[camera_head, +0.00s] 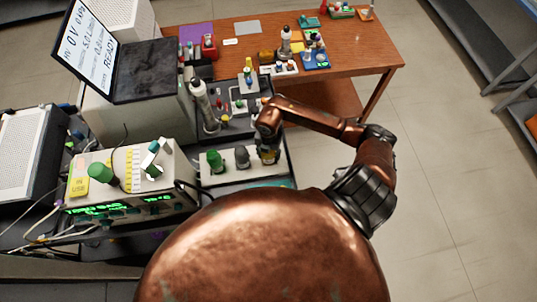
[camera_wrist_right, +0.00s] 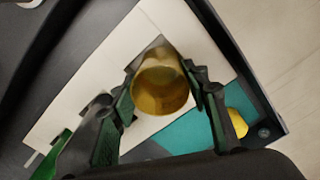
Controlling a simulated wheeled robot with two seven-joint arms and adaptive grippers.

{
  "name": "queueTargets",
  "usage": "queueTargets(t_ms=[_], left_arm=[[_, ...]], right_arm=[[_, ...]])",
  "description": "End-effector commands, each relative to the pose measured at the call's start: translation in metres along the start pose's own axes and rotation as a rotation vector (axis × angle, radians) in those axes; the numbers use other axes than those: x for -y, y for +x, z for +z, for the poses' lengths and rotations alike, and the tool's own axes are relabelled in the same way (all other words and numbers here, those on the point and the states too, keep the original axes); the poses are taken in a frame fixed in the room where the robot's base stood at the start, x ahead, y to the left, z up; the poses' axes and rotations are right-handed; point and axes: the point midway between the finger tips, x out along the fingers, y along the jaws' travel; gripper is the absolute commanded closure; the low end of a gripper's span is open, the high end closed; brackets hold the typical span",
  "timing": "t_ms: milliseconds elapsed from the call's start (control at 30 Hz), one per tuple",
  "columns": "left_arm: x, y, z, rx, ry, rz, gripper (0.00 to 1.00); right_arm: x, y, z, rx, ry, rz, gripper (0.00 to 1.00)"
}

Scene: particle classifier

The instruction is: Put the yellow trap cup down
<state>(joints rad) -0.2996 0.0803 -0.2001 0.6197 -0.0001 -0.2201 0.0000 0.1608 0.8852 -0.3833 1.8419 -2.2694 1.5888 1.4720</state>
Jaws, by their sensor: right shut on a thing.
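The yellow trap cup (camera_wrist_right: 160,90) is a translucent amber, round cup between the fingers of my right gripper (camera_wrist_right: 165,98) in the right wrist view. My right gripper (camera_head: 268,152) is shut on it in the head view, at the right end of a white rack (camera_head: 222,178). The white rack (camera_wrist_right: 97,62) lies under the cup in the wrist view. I cannot tell whether the cup touches it. A green cup (camera_head: 215,160) and a grey cup (camera_head: 242,156) stand on the rack to the left. My left gripper is not in view.
A teal mat (camera_wrist_right: 188,137) with a yellow round thing (camera_wrist_right: 238,122) lies beside the rack. An instrument box (camera_head: 130,185) with green displays stands left. A grey tray (camera_head: 235,120) with bottles is behind. A wooden table (camera_head: 355,45) stands at the back.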

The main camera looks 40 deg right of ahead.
Motion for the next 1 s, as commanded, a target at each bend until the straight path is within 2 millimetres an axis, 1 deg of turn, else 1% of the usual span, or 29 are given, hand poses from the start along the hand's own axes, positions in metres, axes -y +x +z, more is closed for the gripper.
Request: queueTargets(t_ms=[33,67,300,567,667,767,867,1000], left_arm=[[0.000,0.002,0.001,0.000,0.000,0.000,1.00],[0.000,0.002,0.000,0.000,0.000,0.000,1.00],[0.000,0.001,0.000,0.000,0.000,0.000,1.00],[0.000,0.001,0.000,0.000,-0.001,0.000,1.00],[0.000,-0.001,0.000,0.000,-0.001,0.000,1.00],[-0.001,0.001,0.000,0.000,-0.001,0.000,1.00],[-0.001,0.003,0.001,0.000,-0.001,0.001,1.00],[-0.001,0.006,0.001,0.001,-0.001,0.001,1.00]], right_arm=[[0.000,0.003,0.000,0.000,0.000,-0.001,0.82],[0.000,0.002,0.000,0.000,0.000,-0.001,0.57],[0.000,0.002,0.000,0.000,0.000,-0.001,0.40],[0.000,0.001,0.000,0.000,0.000,-0.001,0.40],[0.000,-0.004,0.000,0.001,0.000,0.001,0.40],[0.000,-0.016,0.001,0.002,0.000,0.001,0.40],[-0.001,-0.035,0.001,0.003,-0.002,0.001,0.40],[-0.001,-0.066,0.001,0.004,-0.001,0.002,0.40]])
